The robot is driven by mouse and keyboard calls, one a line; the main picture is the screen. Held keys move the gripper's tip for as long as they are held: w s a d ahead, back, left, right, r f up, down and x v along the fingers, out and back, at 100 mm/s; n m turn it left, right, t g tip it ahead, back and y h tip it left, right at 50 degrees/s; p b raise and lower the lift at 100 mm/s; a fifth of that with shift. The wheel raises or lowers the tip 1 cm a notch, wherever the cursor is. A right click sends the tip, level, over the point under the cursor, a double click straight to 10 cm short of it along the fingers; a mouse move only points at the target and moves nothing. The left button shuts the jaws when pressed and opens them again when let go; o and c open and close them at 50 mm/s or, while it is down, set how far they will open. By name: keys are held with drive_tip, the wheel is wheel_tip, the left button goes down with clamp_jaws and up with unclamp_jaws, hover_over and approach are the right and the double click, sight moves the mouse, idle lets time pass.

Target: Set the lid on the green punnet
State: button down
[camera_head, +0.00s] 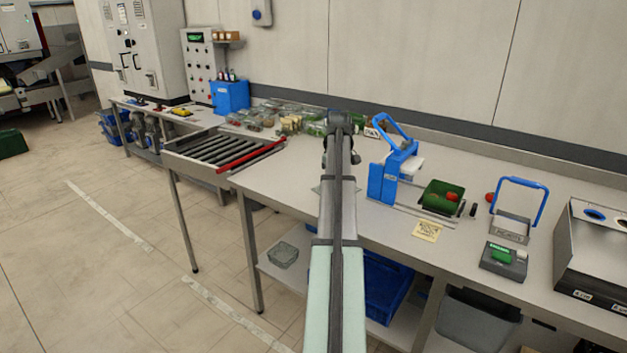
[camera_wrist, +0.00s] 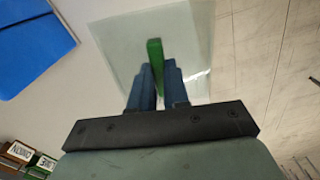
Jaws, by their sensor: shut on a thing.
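The green punnet (camera_head: 430,204) sits on the table right of the blue press, with red and green produce in it. It is not visible in the wrist view. The lid (camera_wrist: 190,35) is a clear, flat square sheet with a green grip (camera_wrist: 155,50) standing in its middle. My gripper (camera_wrist: 158,78) is shut on that green grip, one blue-grey finger on each side. In the head view a pale corner of the lid (camera_head: 318,189) shows left of my arm, which hides the rest and the fingers. I cannot tell whether the lid touches the table.
The blue press (camera_head: 383,180) with a raised handle stands between my arm and the punnet. A yellow note (camera_head: 427,231), a scale (camera_head: 503,260) and a blue-handled device (camera_head: 510,226) lie nearby. Clear packs (camera_head: 262,117) crowd the back; a roller conveyor (camera_head: 215,150) is left.

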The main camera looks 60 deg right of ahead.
drive_tip(key=s+d+m, duration=0.2)
drive_tip(key=s+m, duration=0.1)
drive_tip(key=s, duration=0.5)
drive_tip(key=s+d+m, duration=0.2)
drive_tip(key=s+m, duration=0.1)
drive_tip(key=s, duration=0.6)
drive_tip(key=s+d+r+m, duration=0.1)
drive_tip(key=s+d+r, duration=0.2)
drive_tip(key=s+d, duration=0.8)
drive_tip(key=s+d+r+n, duration=0.2)
drive_tip(key=d+r+n, duration=0.1)
drive_tip(key=d+n, duration=0.6)
drive_tip(key=shift+s+f, duration=0.1)
drive_tip(key=shift+f, duration=3.45)
drive_tip(key=c, duration=0.6)
unclamp_jaws()
drive_tip(key=shift+c, duration=0.2)
drive_tip(key=shift+r, duration=0.15)
wheel_tip(320, 180, up, 7)
